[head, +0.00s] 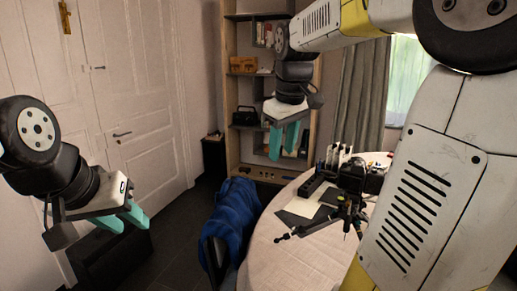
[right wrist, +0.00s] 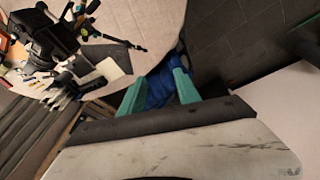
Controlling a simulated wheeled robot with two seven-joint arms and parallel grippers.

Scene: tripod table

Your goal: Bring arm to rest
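My left gripper (head: 123,221) hangs at the lower left of the head view, in front of the white door. Its two teal fingers stand apart, with nothing seen between them. My right gripper (head: 283,141) points down at the upper middle, in front of the shelf, with its arm arching in from the right. In the right wrist view its teal fingers (right wrist: 158,92) are spread and empty. A blue cloth on a chair (head: 232,222) shows below it. The black tripod (head: 349,205) with a camera (head: 362,178) is on the round table, apart from both grippers.
The round table (head: 275,262) has a pale cloth and holds dark and white sheets (head: 303,207) and several small items. A wooden shelf (head: 245,95) stands behind. A white door (head: 130,75) is at left. Dark floor (head: 175,240) lies open between door and chair.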

